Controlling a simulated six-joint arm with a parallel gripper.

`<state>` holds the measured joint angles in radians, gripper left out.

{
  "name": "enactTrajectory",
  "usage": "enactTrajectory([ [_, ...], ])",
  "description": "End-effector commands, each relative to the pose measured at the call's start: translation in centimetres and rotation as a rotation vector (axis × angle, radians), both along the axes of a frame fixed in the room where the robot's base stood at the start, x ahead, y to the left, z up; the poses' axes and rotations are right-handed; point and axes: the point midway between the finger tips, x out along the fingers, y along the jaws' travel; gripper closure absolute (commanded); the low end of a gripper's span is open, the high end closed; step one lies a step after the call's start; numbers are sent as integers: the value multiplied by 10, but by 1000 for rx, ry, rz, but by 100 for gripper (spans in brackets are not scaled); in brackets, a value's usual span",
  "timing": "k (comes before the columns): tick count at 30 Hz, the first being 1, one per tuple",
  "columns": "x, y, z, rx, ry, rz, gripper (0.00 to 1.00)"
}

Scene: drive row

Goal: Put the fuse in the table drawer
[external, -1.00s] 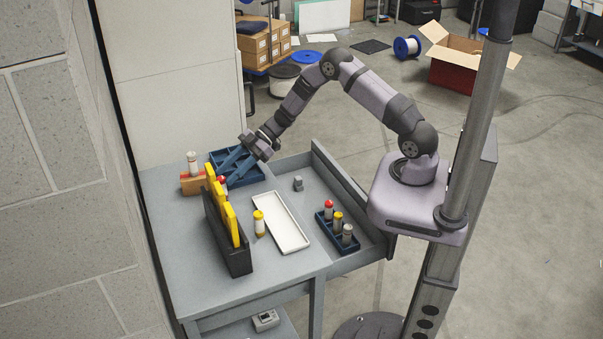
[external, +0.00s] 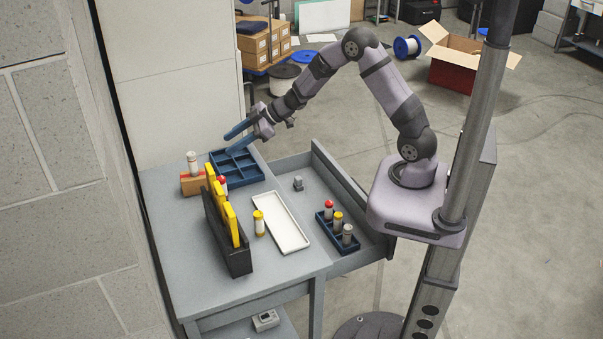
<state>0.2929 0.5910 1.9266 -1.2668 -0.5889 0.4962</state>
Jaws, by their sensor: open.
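Several fuse-like cylinders are in view, and I cannot tell which one the task means. A yellow-capped one (external: 259,223) stands on the table beside the white tray. A grey-capped one (external: 192,163) stands on an orange-brown box at the back left. A red-capped one (external: 223,182) is partly hidden behind the yellow boards. The table drawer (external: 350,262) is pulled open at the right. In it, a dark blue holder (external: 325,231) carries red-, yellow- and grey-capped cylinders. My gripper (external: 229,142) is open and empty above the blue divided tray.
The blue divided tray (external: 258,174) is at the back of the table (external: 168,245). A black rack (external: 236,262) holds upright yellow boards. The white tray (external: 290,237) looks empty. A small grey object (external: 298,184) lies in the drawer's far part. The drawer's middle is clear.

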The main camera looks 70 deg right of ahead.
Motion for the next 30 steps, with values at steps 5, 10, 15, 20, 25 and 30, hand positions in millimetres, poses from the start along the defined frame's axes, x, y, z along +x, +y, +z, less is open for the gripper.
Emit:
enactTrajectory([
  [5, -48, -33, 15, -127, 134, -314, 59],
  [10, -147, -38, 4, -168, 397, -531, 59],
  [15, -253, -11, -9, -144, 686, -619, 59],
  [20, -321, 18, -13, -103, 878, -625, 59],
  [25, -349, 32, -14, -79, 963, -619, 59],
  [30, -352, 33, -14, -76, 972, -618, 55],
])
